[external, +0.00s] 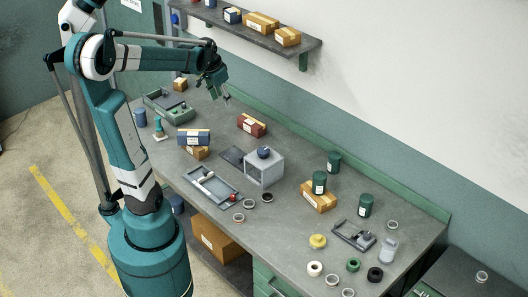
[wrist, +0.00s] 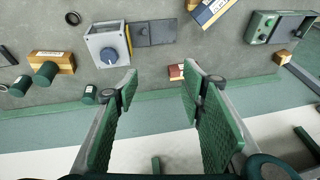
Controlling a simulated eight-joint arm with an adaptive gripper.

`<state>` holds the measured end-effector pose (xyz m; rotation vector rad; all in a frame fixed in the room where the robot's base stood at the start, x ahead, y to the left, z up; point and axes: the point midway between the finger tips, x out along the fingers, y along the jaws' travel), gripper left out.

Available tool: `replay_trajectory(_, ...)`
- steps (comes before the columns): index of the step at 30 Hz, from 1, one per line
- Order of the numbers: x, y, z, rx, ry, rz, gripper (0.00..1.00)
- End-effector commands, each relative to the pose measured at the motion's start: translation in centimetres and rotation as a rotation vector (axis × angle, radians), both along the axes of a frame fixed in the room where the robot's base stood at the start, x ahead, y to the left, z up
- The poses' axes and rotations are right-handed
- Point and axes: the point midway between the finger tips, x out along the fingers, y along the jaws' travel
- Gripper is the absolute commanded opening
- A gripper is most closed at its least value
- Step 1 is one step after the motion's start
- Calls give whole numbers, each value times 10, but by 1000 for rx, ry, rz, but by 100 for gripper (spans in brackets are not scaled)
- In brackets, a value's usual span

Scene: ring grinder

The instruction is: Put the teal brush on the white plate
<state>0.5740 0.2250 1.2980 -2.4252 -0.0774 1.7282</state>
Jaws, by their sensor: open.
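A small teal upright item (external: 158,131), which looks like the teal brush, stands on a pale base near the left edge of the bench in the external view. I cannot make it out in the wrist view. I cannot pick out a clear white plate in either view. My gripper (external: 226,98) is raised above the back left of the bench, right of the teal item and apart from it. In the wrist view my gripper (wrist: 160,74) has its two green-padded fingers wide apart, with nothing held between them.
A red box (external: 251,125) lies near the wall. A grey box with a blue knob (external: 264,168), a grey tray (external: 211,186) and a green-grey machine (external: 169,106) stand on the bench. Dark green cans (external: 334,162) and several rings fill the right. A shelf (external: 245,30) overhangs the back.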

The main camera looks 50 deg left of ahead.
Motion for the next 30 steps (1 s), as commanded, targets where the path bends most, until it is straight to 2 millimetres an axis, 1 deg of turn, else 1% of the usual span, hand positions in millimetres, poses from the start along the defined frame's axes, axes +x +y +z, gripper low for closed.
replay_trajectory(1, -5, -13, 3, -3, -11, -1, 40)
replay_trajectory(3, -11, -29, 6, -7, -29, 1, 40)
replay_trajectory(8, -26, -65, 12, -19, -68, 6, 40)
replay_trajectory(15, -52, -113, 16, -44, -127, 13, 40)
replay_trajectory(24, -87, -167, 15, -88, -197, 19, 40)
replay_trajectory(30, -112, -197, 9, -124, -243, 23, 40)
